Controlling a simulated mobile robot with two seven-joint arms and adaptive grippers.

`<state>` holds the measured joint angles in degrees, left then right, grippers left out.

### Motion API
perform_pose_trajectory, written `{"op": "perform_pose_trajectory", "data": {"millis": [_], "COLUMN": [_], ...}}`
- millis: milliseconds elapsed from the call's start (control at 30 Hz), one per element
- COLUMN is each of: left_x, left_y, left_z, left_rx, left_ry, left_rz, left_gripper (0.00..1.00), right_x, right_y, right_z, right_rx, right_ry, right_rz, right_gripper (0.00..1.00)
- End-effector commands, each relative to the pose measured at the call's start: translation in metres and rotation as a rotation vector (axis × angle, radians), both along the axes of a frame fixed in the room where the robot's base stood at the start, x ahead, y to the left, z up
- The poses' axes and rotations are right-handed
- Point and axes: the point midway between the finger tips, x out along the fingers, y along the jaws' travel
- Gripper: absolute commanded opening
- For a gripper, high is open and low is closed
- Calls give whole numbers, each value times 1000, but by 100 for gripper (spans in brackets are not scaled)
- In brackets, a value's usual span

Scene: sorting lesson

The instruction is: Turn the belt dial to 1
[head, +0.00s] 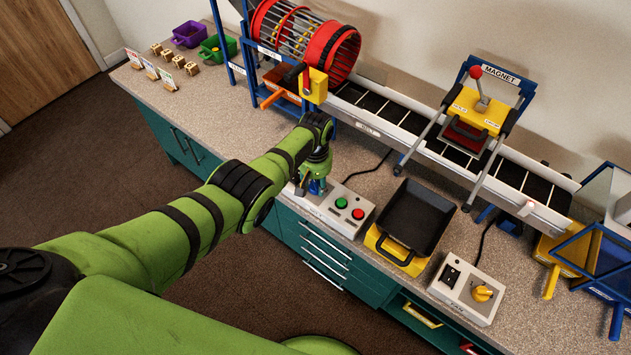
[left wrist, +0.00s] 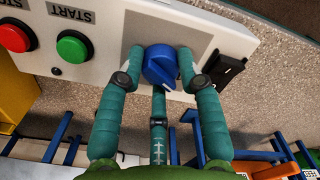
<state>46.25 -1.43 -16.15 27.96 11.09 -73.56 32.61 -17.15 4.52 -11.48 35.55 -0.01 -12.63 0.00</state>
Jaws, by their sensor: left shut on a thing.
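The belt control box (head: 348,211) stands at the bench's front edge, with a green button (head: 341,203) and a red button (head: 358,213) on top. In the left wrist view the START button (left wrist: 72,46) and the red stop button (left wrist: 15,37) lie left of the blue dial (left wrist: 158,66). My left gripper (head: 312,186) reaches down over the box's left end. In the left wrist view its fingers are shut on the blue dial, one on each side. The dial's setting and scale cannot be read. My right gripper is in neither view.
Right of the box are a black tray (head: 416,222) and a second control box (head: 468,288) with a yellow knob (head: 483,293). The conveyor belt (head: 397,127) runs behind, under the magnet frame (head: 497,76). A red drum (head: 335,50) stands behind my left arm.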

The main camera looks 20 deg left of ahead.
Motion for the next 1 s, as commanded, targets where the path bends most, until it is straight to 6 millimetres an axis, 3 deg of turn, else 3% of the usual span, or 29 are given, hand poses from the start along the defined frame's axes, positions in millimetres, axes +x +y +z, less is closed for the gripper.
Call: {"op": "perform_pose_trajectory", "data": {"millis": [600,633,700,1000], "left_x": [-1,-1,-1,0], "left_y": [0,0,0,0], "left_z": [-1,-1,-1,0], "left_rx": [1,1,1,1], "left_ry": [4,4,4,1], "left_rz": [45,45,45,43], "left_gripper": [3,40,60,60], "right_x": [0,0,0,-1], "right_y": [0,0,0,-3], "right_z": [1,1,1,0], "right_rx": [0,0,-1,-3], "right_ry": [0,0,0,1], "right_rz": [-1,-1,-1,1], "right_gripper": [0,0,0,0]}}
